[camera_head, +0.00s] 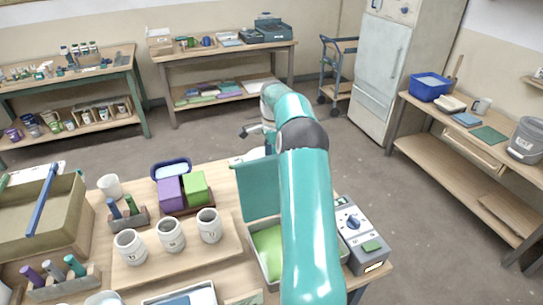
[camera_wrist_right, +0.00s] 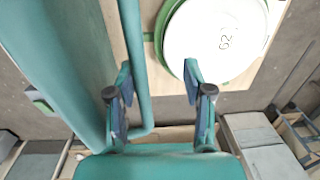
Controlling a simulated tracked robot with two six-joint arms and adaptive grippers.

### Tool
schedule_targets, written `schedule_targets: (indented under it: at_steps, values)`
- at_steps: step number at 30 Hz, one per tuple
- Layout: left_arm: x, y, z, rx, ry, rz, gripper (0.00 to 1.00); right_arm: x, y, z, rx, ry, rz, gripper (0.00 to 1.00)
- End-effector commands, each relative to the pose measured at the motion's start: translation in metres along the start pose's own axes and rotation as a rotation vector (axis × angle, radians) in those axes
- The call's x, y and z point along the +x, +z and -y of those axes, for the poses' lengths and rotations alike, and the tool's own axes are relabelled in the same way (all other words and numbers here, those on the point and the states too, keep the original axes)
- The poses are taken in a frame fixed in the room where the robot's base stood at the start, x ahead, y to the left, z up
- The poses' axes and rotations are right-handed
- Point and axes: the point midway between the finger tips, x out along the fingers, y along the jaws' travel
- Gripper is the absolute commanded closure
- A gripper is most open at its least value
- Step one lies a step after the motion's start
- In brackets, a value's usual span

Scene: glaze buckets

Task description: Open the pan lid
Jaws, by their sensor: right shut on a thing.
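The pan (camera_head: 272,232) is a pale rectangular tray with green inside, at the front right of the near table. Its teal lid (camera_head: 258,190) stands raised, roughly upright, at the pan's back left edge, so the green inside shows. My right arm crosses in front and hides part of the pan and lid. My right gripper (camera_head: 252,131) is at the far end of that arm, beyond the lid. My left gripper is not in view.
A white round lid with a green rim (camera_wrist_right: 215,40) lies close beyond the right fingers. A timer box (camera_head: 356,235) stands right of the pan. White cups (camera_head: 170,236) and green and purple blocks (camera_head: 195,188) stand to the left.

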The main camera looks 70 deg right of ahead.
Motion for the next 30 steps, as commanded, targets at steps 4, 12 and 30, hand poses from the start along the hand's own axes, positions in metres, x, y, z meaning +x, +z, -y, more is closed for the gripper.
schedule_targets:
  at_steps: [4,12,30]
  values:
    - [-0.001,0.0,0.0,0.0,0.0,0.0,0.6,-0.007,-0.001,0.005,0.001,-0.022,-0.004,0.61]
    - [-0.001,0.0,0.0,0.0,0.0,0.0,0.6,-0.036,0.0,0.005,0.001,-0.027,-0.004,0.61]
    - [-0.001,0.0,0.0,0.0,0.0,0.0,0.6,-0.118,0.001,0.0,0.0,-0.005,0.0,0.61]
